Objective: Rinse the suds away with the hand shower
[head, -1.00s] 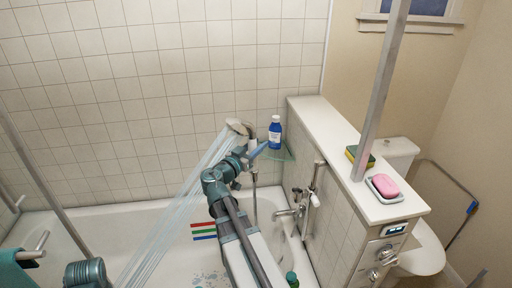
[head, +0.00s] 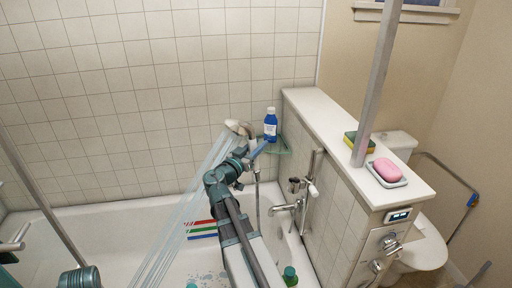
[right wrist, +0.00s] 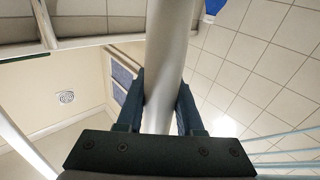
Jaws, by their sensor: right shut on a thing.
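My right gripper (head: 250,158) is shut on the handle of the hand shower (head: 235,126), above the bathtub; the grey-white handle (right wrist: 167,60) also runs between its fingers in the right wrist view. Water (head: 185,215) sprays from the shower head down and left into the white bathtub (head: 110,222). Patches of suds (head: 205,275) lie on the tub floor near the bottom edge, partly hidden by my right arm. The hose (head: 257,205) hangs below the gripper. My left gripper is not in view.
A blue bottle (head: 270,125) stands on a corner shelf close to the right gripper. A half wall (head: 325,130) on the right bears a sponge (head: 351,138) and pink soap (head: 387,170). The tap (head: 287,207) juts over the tub. A green-capped bottle (head: 290,276) is near the bottom.

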